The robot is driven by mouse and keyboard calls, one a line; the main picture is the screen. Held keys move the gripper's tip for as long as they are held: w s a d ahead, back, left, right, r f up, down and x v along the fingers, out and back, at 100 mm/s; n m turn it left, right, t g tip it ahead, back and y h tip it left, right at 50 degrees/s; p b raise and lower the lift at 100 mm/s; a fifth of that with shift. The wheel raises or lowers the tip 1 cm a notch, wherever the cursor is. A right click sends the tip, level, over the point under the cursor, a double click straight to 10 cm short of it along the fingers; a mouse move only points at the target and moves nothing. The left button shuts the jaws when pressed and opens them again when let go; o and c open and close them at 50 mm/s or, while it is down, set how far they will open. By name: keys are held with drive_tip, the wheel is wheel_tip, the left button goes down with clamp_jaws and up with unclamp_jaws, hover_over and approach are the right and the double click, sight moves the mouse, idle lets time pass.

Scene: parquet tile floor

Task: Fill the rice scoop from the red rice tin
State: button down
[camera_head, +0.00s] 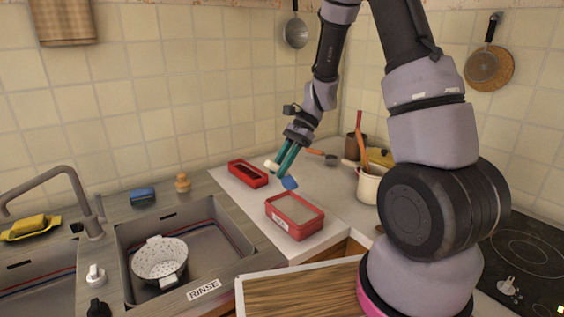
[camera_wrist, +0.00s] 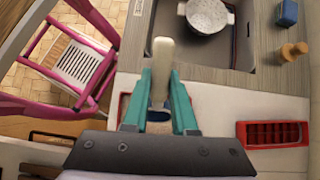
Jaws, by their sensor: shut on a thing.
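The red rice tin (camera_head: 272,214) stands on the white counter near its front edge, its top filled with pale rice and a label on its front. My gripper (camera_head: 284,166) has teal fingers and is shut on the rice scoop, which has a cream handle (camera_wrist: 163,58) and a blue bowl (camera_head: 290,183). The bowl hangs above and behind the tin, apart from it in the head view. In the wrist view my gripper (camera_wrist: 161,85) hides most of the tin; only red edges (camera_wrist: 124,106) show. I cannot tell whether the scoop holds rice.
A second red container (camera_head: 262,182) with a dark inside stands behind left. A white colander (camera_head: 160,259) sits in the sink (camera_head: 222,232). A cream pot (camera_head: 368,187) with utensils stands right. A wooden board (camera_head: 300,290) lies in front. The back counter has free room.

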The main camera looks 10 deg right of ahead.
sight(282, 183)
drive_tip(key=shift+f, duration=3.1)
drive_tip(key=shift+f, duration=0.45)
drive_tip(key=shift+w+d+f, duration=0.1)
drive_tip(key=shift+w+d, duration=0.25)
drive_tip(key=shift+d, duration=0.4)
drive_tip(key=shift+w+d, duration=0.35)
drive_tip(key=shift+d, duration=0.4)
idle(2.9)
